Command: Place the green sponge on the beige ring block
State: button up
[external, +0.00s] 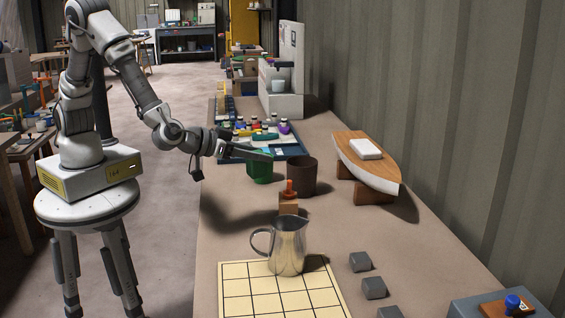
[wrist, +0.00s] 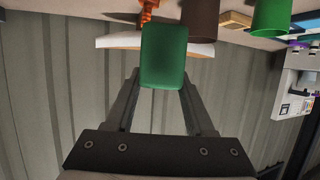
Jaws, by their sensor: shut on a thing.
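My gripper (wrist: 163,75) is shut on the green sponge (wrist: 163,55), which sits between its fingertips in the wrist view, clear of the table. In the external view my gripper (external: 268,156) is above the green cup (external: 260,171), and I cannot tell the sponge apart from the cup there. A flat tan block (wrist: 235,20) shows between the brown cup and the green cup in the wrist view. It may be the beige ring block, but no ring shape can be made out.
The brown cup (external: 301,177) and an orange-handled stamp (external: 289,195) stand close to my gripper. A boat model (external: 372,170) stands by the wall. A steel pitcher (external: 288,246) stands on the grid board (external: 235,303). A paint tray (external: 240,155) lies behind.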

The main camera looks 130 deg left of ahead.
jog(key=s+a+r+n+g+y+p, duration=0.1)
jog(key=s+a+n+g, duration=0.15)
jog(key=a, duration=0.95)
jog(key=s+a+n+g+p, duration=0.1)
jog(key=a+n+g, duration=0.25)
jog(key=a, duration=0.75)
jog(key=s+a+f, duration=0.1)
jog(key=a+f, duration=0.1)
jog(key=a, duration=0.2)
jog(key=s+a+f+b, duration=0.1)
jog(key=s+a+f, duration=0.1)
jog(key=a, duration=0.1)
jog(key=s+a+f+b, duration=0.1)
jog(key=a+f, duration=0.2)
jog(key=a, duration=0.1)
jog(key=shift+s+a+f, duration=0.1)
jog(key=shift+s+a, duration=0.2)
jog(key=shift+s, duration=0.05)
jog(key=shift+f+b, duration=0.4)
jog(key=shift+f, duration=1.3)
jog(key=shift+f, duration=0.1)
jog(key=o, duration=1.3)
